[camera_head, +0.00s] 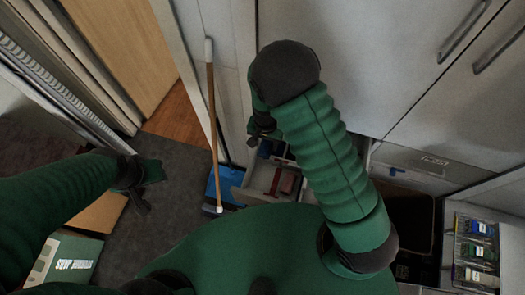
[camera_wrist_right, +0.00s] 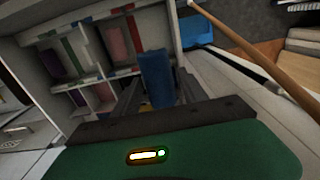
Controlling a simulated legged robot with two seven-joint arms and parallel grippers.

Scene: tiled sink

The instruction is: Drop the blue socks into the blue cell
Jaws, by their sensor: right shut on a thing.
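The rolled blue socks (camera_wrist_right: 155,76) stand upright between the two fingers of my right gripper (camera_wrist_right: 157,92) in the right wrist view. The gripper is shut on them, beside the open drawer with white dividers (camera_wrist_right: 92,75). Coloured marks sit on the dividers; I cannot tell for sure which cell is the blue one. In the head view my right gripper (camera_head: 262,125) is above the drawer's back left part, and its fingers are partly hidden by my arm. My left gripper (camera_head: 138,190) hangs at the left over the floor, away from the drawer; its jaw opening is unclear.
Dark red items (camera_head: 287,183) lie in the drawer. A broom with a brown handle (camera_head: 211,110) leans left of the drawer, by a blue dustpan (camera_head: 228,182). A green and white box (camera_head: 70,262) is on the floor at lower left. Cabinet doors (camera_head: 400,60) stand behind.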

